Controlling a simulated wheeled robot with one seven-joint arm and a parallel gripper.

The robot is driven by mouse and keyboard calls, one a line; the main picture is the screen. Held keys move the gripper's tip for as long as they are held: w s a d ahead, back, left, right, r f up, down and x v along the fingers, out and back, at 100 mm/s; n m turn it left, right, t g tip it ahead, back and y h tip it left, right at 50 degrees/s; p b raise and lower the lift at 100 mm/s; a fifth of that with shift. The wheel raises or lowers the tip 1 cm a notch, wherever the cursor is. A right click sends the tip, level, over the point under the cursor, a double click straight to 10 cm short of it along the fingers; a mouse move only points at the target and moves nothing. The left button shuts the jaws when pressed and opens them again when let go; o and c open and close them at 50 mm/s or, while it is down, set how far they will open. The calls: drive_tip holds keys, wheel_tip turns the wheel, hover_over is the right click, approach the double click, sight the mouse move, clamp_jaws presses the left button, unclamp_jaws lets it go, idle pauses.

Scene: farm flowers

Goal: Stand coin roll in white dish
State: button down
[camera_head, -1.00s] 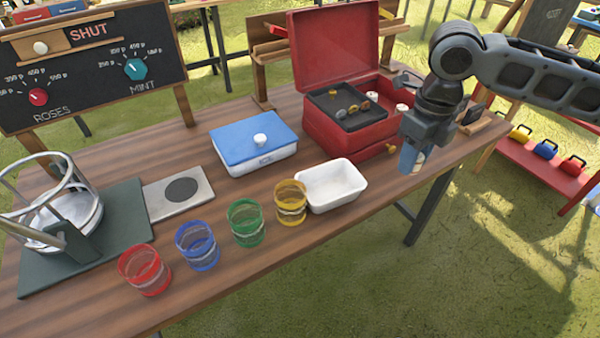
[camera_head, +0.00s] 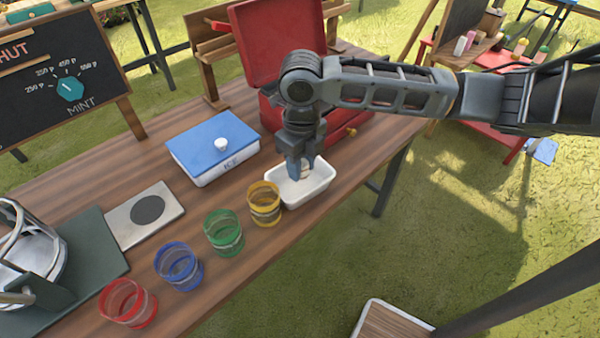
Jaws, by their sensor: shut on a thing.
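The white dish (camera_head: 314,189) stands on the wooden table near its right edge, just right of the yellow cup. My gripper (camera_head: 300,170) points down over the dish, its fingertips within or just above its opening. It is shut on the coin roll (camera_head: 305,168), of which only a small pale part shows between the fingers. The roll looks roughly upright. I cannot tell whether its lower end touches the dish floor.
Yellow (camera_head: 264,204), green (camera_head: 223,233), blue (camera_head: 178,266) and red (camera_head: 128,303) cups stand in a row left of the dish. A blue-lidded ice box (camera_head: 213,150) and the open red cash box (camera_head: 270,112) stand behind. The table's front edge is close to the dish.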

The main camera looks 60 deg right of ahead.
sight(300, 187)
drive_tip(key=shift+a+f+p, duration=0.1)
drive_tip(key=shift+f+p, duration=0.25)
drive_tip(key=shift+f, duration=1.75)
drive_tip(key=shift+f, duration=0.15)
drive_tip(key=c, duration=0.7)
unclamp_jaws()
drive_tip(key=shift+c, duration=0.2)
